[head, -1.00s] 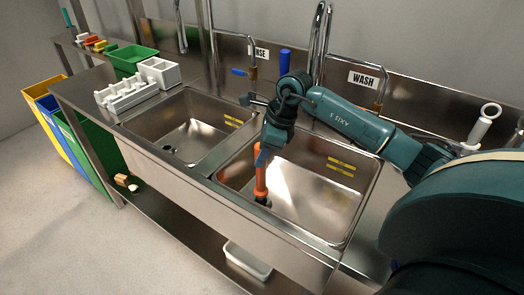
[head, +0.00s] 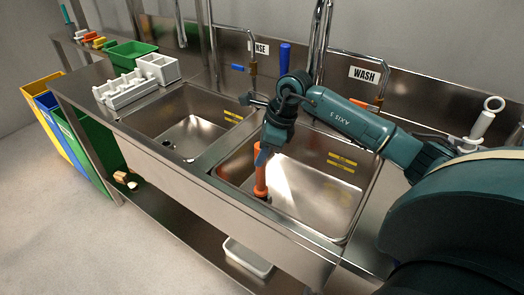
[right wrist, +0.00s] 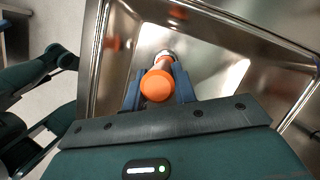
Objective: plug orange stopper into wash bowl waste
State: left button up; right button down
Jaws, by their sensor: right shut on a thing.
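The orange stopper (head: 260,178) stands about upright in the front left part of the wash bowl (head: 318,205), the right-hand sink under the WASH sign. My right gripper (head: 263,152) is shut on its upper part from above. In the right wrist view the stopper's round orange top (right wrist: 157,86) sits between the two fingers of my right gripper (right wrist: 158,92), and its shaft runs down to a grey round part at the bowl floor. The waste is mostly hidden by the stopper's lower end, so I cannot tell how deep it sits.
The rinse bowl (head: 172,140) lies to the left, with its open drain showing. Bowl walls stand close to the stopper at the front and left. Taps and a blue cylinder (head: 285,57) stand behind. A white rack (head: 130,93) and green tub (head: 130,58) stand far left.

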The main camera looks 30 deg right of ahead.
jog(key=shift+f+b, duration=0.7)
jog(key=shift+f, duration=0.2)
jog(key=c, duration=0.8)
grip_release()
jog(key=shift+r, duration=0.2)
jog(key=p+v, duration=0.2)
jog(key=v, duration=0.2)
jog(key=shift+d, duration=0.1)
dwell(1.1)
dwell(0.3)
